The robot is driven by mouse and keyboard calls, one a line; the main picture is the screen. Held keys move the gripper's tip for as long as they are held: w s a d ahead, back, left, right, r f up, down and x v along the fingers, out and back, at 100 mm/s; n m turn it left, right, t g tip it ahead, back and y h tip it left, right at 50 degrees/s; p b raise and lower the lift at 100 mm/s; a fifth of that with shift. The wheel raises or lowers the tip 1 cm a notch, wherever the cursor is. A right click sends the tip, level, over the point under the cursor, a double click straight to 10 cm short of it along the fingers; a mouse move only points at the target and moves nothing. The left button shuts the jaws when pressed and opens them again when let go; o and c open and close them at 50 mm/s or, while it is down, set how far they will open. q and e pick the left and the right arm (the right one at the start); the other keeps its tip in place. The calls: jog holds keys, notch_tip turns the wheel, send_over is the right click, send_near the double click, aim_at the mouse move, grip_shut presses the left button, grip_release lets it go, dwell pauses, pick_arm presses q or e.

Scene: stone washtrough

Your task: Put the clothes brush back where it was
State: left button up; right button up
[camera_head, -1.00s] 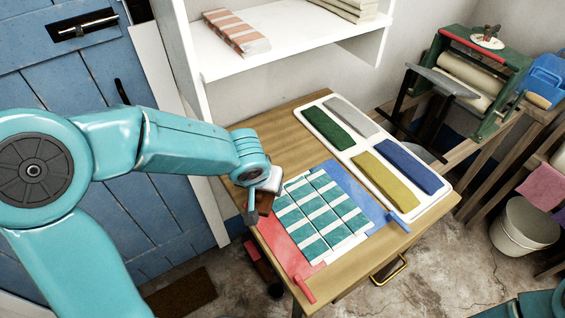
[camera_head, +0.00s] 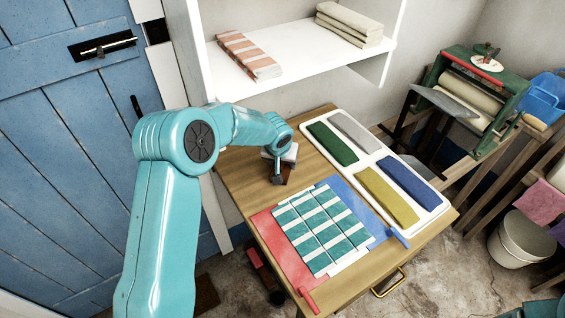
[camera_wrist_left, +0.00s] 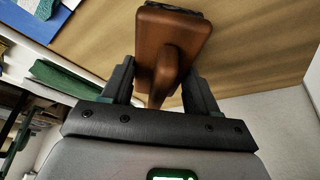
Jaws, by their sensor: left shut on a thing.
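My left gripper (camera_head: 279,174) is over the back left part of the wooden table, between the striped cloth and the shelf. It is shut on the clothes brush (camera_wrist_left: 178,38), a brown wooden block with a rounded handle and a dark bristle edge. In the left wrist view the handle is between the two fingers (camera_wrist_left: 158,82). In the head view only a small brown part of the brush (camera_head: 289,172) shows beside the gripper. I cannot tell whether it touches the table. My right gripper is out of view.
A teal-and-white striped cloth (camera_head: 318,228) lies over a red mat (camera_head: 272,232) and a blue mat (camera_head: 352,203). A white tray (camera_head: 362,160) holds green, grey, yellow and blue folded cloths. A white shelf (camera_head: 300,68) overhangs the back. Bare wood (camera_head: 240,180) shows at the left.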

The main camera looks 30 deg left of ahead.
pick_arm(q)
jog(key=shift+s+f, duration=0.1)
jog(key=shift+f, duration=0.6)
jog(key=shift+w+d+f, duration=0.1)
jog(key=shift+w+f, duration=0.1)
jog(key=shift+f, duration=0.05)
jog(key=shift+s+f, duration=0.15)
jog(key=o, duration=1)
